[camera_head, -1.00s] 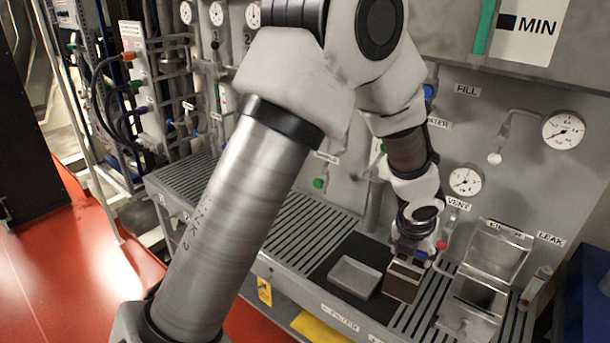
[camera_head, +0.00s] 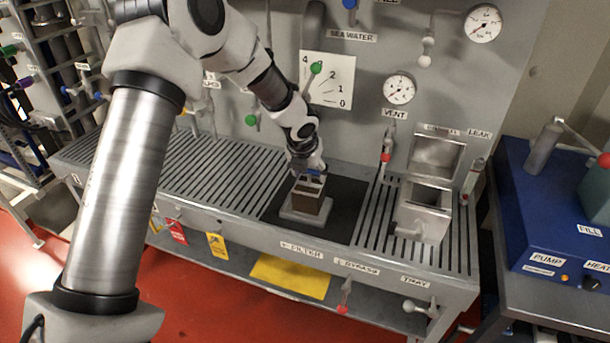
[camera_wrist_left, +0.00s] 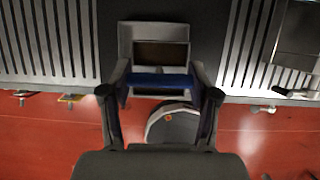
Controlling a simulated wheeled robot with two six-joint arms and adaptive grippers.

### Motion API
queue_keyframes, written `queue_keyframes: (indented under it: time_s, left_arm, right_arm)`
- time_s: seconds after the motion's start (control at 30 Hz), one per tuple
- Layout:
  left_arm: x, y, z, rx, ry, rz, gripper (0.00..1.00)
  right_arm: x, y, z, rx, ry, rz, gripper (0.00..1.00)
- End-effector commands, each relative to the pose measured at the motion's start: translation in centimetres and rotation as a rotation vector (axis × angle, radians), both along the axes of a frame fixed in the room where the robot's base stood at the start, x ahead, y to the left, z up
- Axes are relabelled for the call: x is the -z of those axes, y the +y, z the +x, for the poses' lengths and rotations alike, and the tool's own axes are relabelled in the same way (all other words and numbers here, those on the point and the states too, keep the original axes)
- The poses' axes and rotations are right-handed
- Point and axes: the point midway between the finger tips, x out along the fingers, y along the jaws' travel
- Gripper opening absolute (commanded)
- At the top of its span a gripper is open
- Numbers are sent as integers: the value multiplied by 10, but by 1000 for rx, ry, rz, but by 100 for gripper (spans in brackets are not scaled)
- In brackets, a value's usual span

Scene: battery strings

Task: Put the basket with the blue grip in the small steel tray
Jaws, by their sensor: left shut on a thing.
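The basket (camera_head: 307,197), a brown box with a pale rim, is upright over the small steel tray (camera_head: 291,214) on the dark mat. Its blue grip (camera_wrist_left: 160,81) lies between my left fingers in the wrist view. My left gripper (camera_head: 308,172) is shut on this grip from above. The tray's pale edge shows around the basket's foot in the head view. I cannot tell whether the basket touches the tray floor. My right gripper is not in view.
An open steel box (camera_head: 424,212) with a raised lid stands on the slatted bench to the right. Valve handles and gauges (camera_head: 399,89) line the panel behind. A blue pump unit (camera_head: 548,215) stands far right. The slats left of the mat are clear.

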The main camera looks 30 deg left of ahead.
Motion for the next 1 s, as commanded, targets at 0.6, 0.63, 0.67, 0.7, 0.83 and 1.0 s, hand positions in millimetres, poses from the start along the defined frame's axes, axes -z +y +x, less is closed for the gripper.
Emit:
queue_keyframes:
  time_s: [0.6, 0.63, 0.67, 0.7, 0.83, 1.0]
  left_arm:
    - [37, 19, 14, 2, -1, 0, 0]
    - [38, 19, 14, 2, -1, 0, 0]
    - [39, 19, 14, 2, -1, 0, 0]
    - [41, 19, 14, 1, -1, 0, 0]
    - [40, 19, 14, 1, -1, 0, 86]
    - [40, 19, 14, 2, -1, 0, 86]
  right_arm:
    - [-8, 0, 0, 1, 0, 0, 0]
    - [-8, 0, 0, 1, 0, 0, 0]
    - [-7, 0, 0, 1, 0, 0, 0]
    - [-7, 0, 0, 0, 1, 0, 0]
    - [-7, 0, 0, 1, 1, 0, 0]
    - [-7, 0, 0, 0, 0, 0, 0]
